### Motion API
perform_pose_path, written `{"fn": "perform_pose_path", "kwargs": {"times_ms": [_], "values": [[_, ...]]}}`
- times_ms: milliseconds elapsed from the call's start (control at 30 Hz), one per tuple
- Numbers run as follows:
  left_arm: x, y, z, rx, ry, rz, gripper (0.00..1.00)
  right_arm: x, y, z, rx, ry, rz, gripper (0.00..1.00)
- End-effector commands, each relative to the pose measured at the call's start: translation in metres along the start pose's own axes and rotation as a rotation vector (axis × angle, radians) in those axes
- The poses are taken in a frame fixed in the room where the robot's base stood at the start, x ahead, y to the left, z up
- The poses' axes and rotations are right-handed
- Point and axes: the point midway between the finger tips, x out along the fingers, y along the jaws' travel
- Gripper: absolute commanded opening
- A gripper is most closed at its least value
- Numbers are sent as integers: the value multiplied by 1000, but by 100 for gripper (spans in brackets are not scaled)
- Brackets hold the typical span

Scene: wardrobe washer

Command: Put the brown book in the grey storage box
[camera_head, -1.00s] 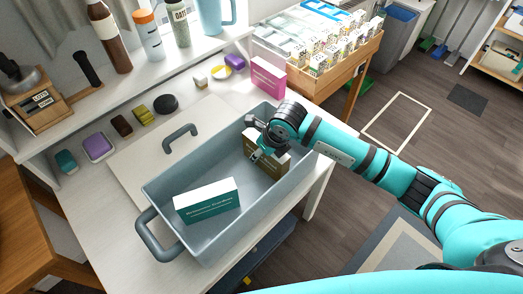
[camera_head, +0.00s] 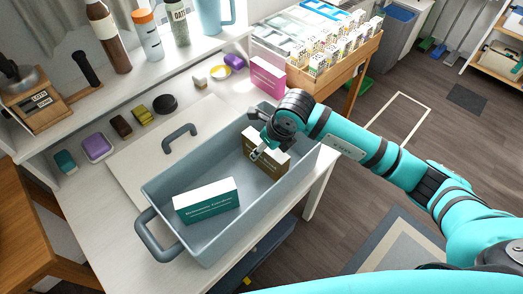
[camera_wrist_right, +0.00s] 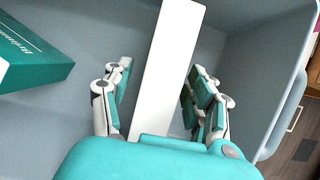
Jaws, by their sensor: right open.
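The brown book (camera_head: 268,160) stands inside the grey storage box (camera_head: 222,236), toward its far right end. In the right wrist view the white edge of a book (camera_wrist_right: 168,70) lies between the fingers. My right gripper (camera_head: 262,152) is at the top of the brown book; in the wrist view its fingers (camera_wrist_right: 158,88) are open on both sides, with gaps to the book. A teal book with white pages (camera_head: 207,203) stands in the near left part of the box and also shows in the wrist view (camera_wrist_right: 35,55). My left gripper is not in view.
A pink book (camera_head: 267,77) stands on the table behind the box. A wooden crate of small cartons (camera_head: 335,62) is at the back right. The box lid (camera_head: 150,165) lies left of the box, with several small items beyond it. The floor at right is mostly clear.

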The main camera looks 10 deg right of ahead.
Motion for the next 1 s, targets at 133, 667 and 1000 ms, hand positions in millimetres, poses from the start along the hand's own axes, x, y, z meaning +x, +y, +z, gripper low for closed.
{"fn": "perform_pose_path", "kwargs": {"times_ms": [133,667,1000], "values": [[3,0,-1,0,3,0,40,-34,-1,1,-2,-6,-2,58],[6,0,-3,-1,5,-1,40,-82,0,0,0,0,0,58],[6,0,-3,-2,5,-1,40,-81,0,0,0,-1,0,58]]}}
